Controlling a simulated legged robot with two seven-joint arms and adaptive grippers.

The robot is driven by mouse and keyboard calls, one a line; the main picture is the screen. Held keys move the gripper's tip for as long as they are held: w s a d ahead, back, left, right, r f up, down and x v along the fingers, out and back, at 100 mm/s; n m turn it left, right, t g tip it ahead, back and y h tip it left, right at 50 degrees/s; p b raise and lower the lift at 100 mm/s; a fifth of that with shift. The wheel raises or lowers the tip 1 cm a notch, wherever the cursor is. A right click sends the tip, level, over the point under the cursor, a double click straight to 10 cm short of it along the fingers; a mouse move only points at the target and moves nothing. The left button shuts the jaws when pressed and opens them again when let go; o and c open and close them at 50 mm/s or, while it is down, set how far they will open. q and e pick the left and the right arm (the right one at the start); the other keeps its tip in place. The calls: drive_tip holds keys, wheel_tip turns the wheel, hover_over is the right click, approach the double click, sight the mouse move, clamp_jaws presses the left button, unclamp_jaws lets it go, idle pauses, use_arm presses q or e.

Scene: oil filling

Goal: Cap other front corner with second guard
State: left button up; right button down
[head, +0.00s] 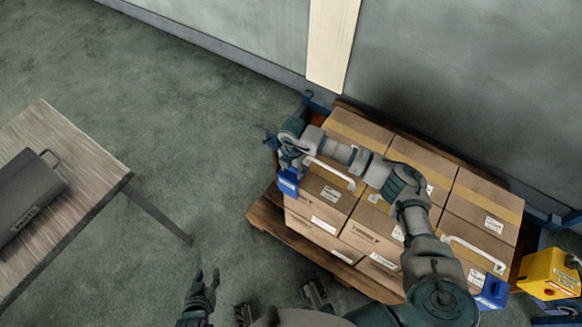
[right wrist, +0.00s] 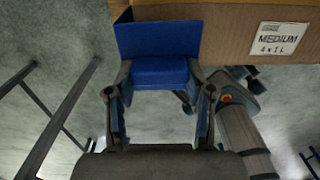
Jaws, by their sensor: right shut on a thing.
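Cardboard boxes (head: 322,190) are stacked on a wooden pallet (head: 270,222). A blue corner guard (head: 288,181) is at the stack's left front corner, held by my right gripper (head: 287,166), whose arm reaches across the boxes. In the right wrist view, the right gripper (right wrist: 160,100) is shut on this guard (right wrist: 157,48), which is up against the box's lower edge; I cannot tell whether it is fully seated. Another blue guard (head: 493,291) sits on the right front corner. My left gripper (head: 205,283) is open and empty, low over the floor.
White curved strips (head: 330,172) lie over the boxes near both front corners. A table (head: 92,190) with a dark case (head: 35,197) stands at the left. A yellow box (head: 550,275) is at the far right. The floor between table and pallet is clear.

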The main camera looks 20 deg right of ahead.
drive_tip(key=shift+d, duration=0.15)
drive_tip(key=c, duration=0.6)
unclamp_jaws()
drive_tip(key=shift+d, duration=0.1)
drive_tip(key=shift+o, duration=1.3)
drive_tip(key=shift+d+f, duration=0.1)
drive_tip(key=shift+d, duration=0.1)
drive_tip(key=shift+a, duration=0.2)
wheel_tip(320, 180, up, 12)
drive_tip(key=shift+d, duration=0.2)
